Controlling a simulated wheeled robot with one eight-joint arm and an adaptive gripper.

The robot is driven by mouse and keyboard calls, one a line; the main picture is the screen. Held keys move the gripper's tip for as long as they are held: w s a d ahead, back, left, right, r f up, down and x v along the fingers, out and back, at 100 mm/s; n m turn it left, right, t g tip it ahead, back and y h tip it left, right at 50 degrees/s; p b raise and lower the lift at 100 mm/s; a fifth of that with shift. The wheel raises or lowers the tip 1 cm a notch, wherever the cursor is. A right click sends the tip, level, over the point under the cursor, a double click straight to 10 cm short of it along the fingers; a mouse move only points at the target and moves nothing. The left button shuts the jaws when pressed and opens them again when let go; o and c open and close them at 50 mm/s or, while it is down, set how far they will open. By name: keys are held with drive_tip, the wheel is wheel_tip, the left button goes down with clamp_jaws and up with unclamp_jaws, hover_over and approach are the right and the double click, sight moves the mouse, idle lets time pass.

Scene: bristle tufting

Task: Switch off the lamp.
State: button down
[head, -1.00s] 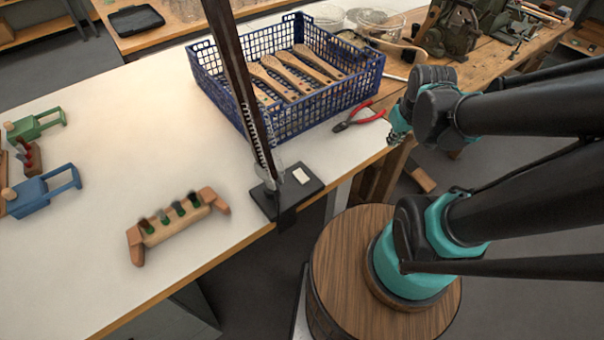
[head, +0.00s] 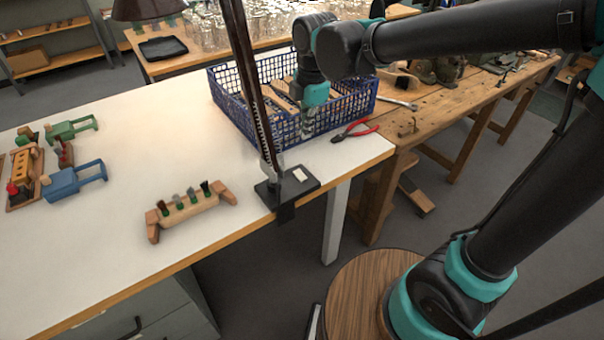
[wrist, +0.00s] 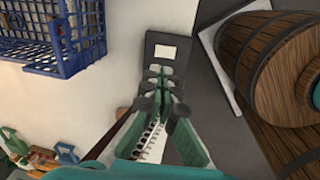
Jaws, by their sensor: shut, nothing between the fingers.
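The lamp's dark shade (head: 148,8) shows at the top left of the head view, cut off by the frame. Its dark arm (head: 243,75) slopes down to a black base (head: 268,193) clamped at the table's front edge. A small white patch, perhaps the switch (head: 300,174), is on the base. The base (wrist: 158,40) and white patch (wrist: 165,52) also show in the wrist view, in front of my fingertips.
A blue basket (head: 232,105) holding wooden handles stands behind the base. Red pliers (head: 355,131) lie to its right. The white table (head: 120,110) between is clear.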

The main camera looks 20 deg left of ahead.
sight(297, 172)
drive_tip(key=shift+s+a+r+n, duration=0.25)
drive_tip(key=shift+s+a+n, duration=0.3)
drive_tip(key=shift+s+n, duration=0.1)
drive_tip(key=f, duration=0.4)
drive_tip(key=a+f, duration=0.1)
drive_tip(key=f, duration=0.4)
drive_tip(key=w+f, duration=0.1)
drive_tip(key=f, duration=0.4)
drive_tip(key=shift+a, duration=0.15)
drive_tip(key=shift+w+a+f, duration=0.1)
drive_tip(key=shift+w+f, duration=0.05)
drive_tip(key=shift+f, duration=0.1)
